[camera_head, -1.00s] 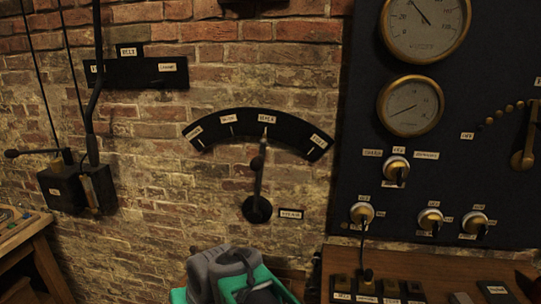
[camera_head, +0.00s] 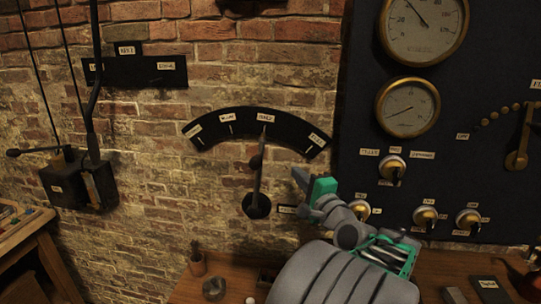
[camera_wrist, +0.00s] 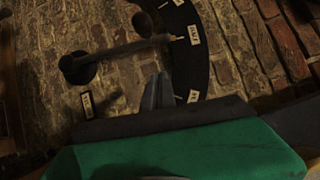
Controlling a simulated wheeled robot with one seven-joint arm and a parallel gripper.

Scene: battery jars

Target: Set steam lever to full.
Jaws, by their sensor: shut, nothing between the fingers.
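The steam lever (camera_head: 256,182) is a dark rod with a round knob, on a round pivot on the brick wall. It stands nearly upright, its tip at the third label of the dark arc plate (camera_head: 247,117). The last label, at the plate's right end, seems to read full. My gripper (camera_head: 302,179) is shut and empty, to the right of the lever and below the plate's right end, apart from the lever. In the wrist view, the closed fingers (camera_wrist: 156,92) lie just below the lever rod (camera_wrist: 118,50), on the last label's side.
A dark panel with gauges (camera_head: 408,107) and brass knobs (camera_head: 392,168) stands right of my gripper. A wooden bench (camera_head: 225,266) with small pots is below. A black lever box (camera_head: 68,182) is on the left wall.

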